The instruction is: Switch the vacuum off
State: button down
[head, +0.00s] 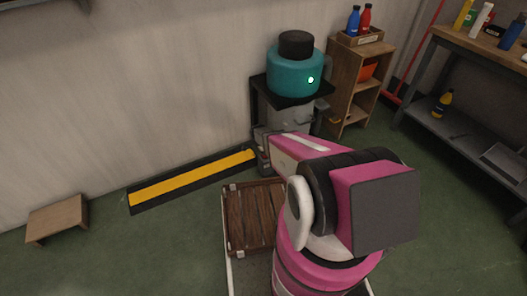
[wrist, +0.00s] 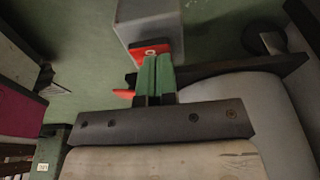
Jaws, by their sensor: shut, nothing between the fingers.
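The vacuum (head: 294,75) is a teal drum with a black cap, on a dark stand against the wall in the head view. A small green light (head: 310,79) glows on its front. In the wrist view, my gripper (wrist: 157,62) has its two green fingers together with nothing between them. Their tips are at a red part with a white mark (wrist: 150,49), on the end of a grey box (wrist: 150,22); I cannot tell whether they touch. An orange-red piece (wrist: 123,94) shows left of the fingers. In the head view my arm hides much of the area below the vacuum.
A wooden shelf (head: 350,80) with bottles on top stands right of the vacuum, and a workbench (head: 470,50) farther right. A yellow-and-black floor strip (head: 190,180), a slatted wooden pallet (head: 250,220) and a low stool (head: 57,217) lie left. Green floor is clear between them.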

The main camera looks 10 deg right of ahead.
jog(key=shift+s+a+f+h, duration=0.1)
jog(key=shift+a+f+h, duration=0.15)
jog(key=shift+f+h, duration=0.3)
jog(key=shift+r, duration=0.15)
jog(key=shift+d, duration=0.1)
jog(key=shift+w+d+r, duration=0.25)
jog(key=shift+d, duration=0.4)
